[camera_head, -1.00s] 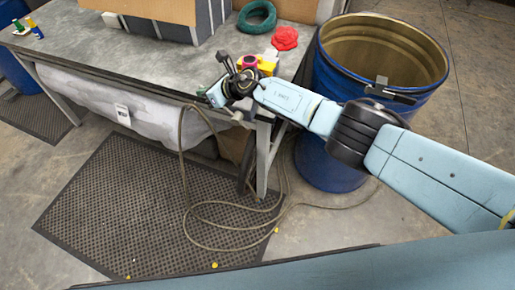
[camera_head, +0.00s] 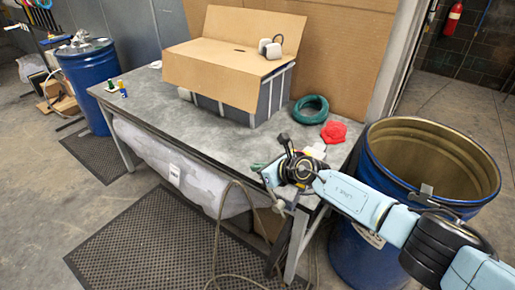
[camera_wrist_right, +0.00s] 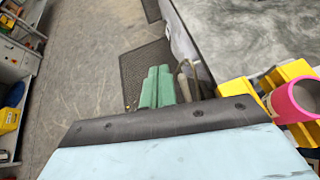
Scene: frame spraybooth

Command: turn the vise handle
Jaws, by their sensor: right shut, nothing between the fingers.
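My right gripper (camera_head: 258,167) is over the front right corner of the workbench (camera_head: 200,112) in the head view, with its wrist covering much of that corner. In the right wrist view its two green fingers (camera_wrist_right: 157,88) lie side by side, shut and empty. A small grey metal part (camera_head: 280,207) shows at the bench edge just below the wrist; it may be part of the vise. I cannot make out the vise handle clearly. My left gripper is not in view.
A pink cylinder (camera_wrist_right: 293,101) and yellow parts (camera_wrist_right: 237,89) sit beside the gripper. A green coil (camera_head: 310,110), red object (camera_head: 334,132) and cardboard box (camera_head: 232,62) stand behind. An open blue drum (camera_head: 375,185) is at right. A hose (camera_head: 217,232) hangs in front.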

